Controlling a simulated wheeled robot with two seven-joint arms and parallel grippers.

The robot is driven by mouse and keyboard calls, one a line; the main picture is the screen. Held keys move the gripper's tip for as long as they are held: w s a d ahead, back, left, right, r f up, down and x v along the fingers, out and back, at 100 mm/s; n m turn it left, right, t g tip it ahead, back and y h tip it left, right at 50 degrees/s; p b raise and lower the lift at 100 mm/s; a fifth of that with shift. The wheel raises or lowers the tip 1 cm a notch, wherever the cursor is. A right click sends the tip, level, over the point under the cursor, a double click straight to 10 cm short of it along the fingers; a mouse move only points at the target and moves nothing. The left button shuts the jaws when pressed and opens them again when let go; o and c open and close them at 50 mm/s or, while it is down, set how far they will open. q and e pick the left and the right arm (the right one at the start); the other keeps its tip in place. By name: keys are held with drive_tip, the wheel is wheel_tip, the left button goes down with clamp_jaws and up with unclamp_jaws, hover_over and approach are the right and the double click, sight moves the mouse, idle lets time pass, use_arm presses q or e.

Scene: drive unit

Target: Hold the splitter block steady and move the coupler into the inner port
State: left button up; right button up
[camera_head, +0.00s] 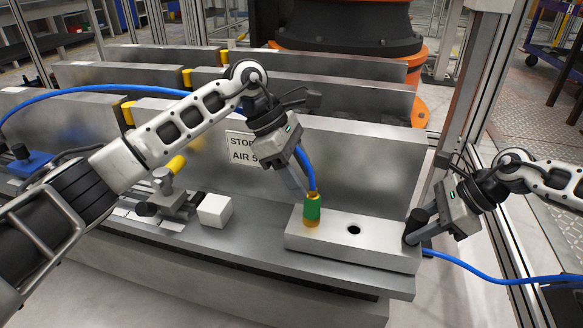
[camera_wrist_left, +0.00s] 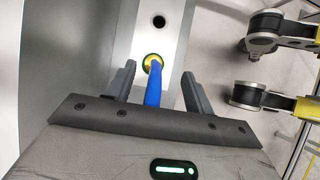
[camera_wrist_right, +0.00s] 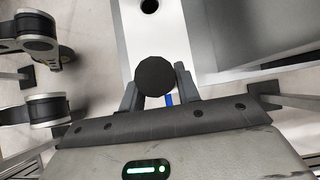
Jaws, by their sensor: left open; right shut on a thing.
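The splitter block (camera_head: 380,250) is a silver bar on the grey bench, with an empty dark port (camera_head: 354,230) near its middle. The green and gold coupler (camera_head: 311,210) stands upright at the block's left end, with a blue hose rising from its top. My left gripper (camera_head: 303,188) is above the coupler, open. In the left wrist view its fingers stand on both sides of the hose (camera_wrist_left: 153,92), with gaps. My right gripper (camera_head: 430,228) is shut on the black knob (camera_wrist_right: 155,76) at the block's right end. The coupler's lower end is hidden.
A white cube (camera_head: 215,210) and a metal clamp fixture (camera_head: 170,198) stand left of the block. A metal panel with a sign (camera_head: 243,148) rises behind. Another blue hose stretch (camera_head: 490,277) leaves the block's right end.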

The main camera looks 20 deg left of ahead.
sight(311, 205)
use_arm(q)
drive_tip(key=shift+y, duration=0.4)
drive_tip(key=x, duration=0.2)
drive_tip(key=a+x, duration=0.1)
drive_tip(key=x, duration=0.2)
drive_tip(key=w+x, duration=0.1)
drive_tip(key=x, duration=0.2)
drive_tip(key=shift+a+f, duration=0.2)
drive_tip(key=shift+f, duration=0.2)
clamp_jaws()
